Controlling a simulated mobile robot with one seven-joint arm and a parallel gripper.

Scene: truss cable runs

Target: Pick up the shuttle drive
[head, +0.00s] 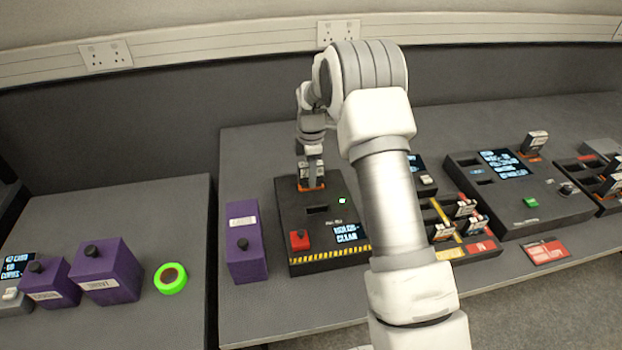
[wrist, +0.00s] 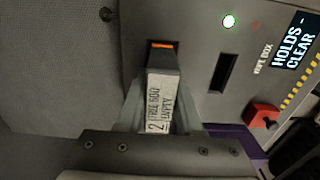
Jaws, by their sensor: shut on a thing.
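The shuttle drive (wrist: 160,100) is a small dark block with a white label that seems to read "FREE" and "EMPTY". It stands at a slot with an orange edge in the dark wipe box (head: 292,222); how deep it sits is hard to tell. My gripper (head: 311,174) reaches down over the back of the box. In the wrist view, its two fingers lie on either side of the drive and are shut on it. The box's display (head: 346,232) reads "HOLDS - CLEAR", and a green light is lit.
Purple boxes (head: 245,255) and a green ring (head: 171,278) are to the left. A drive rack (head: 460,225) and a larger console (head: 540,195) are to the right, partly behind my arm.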

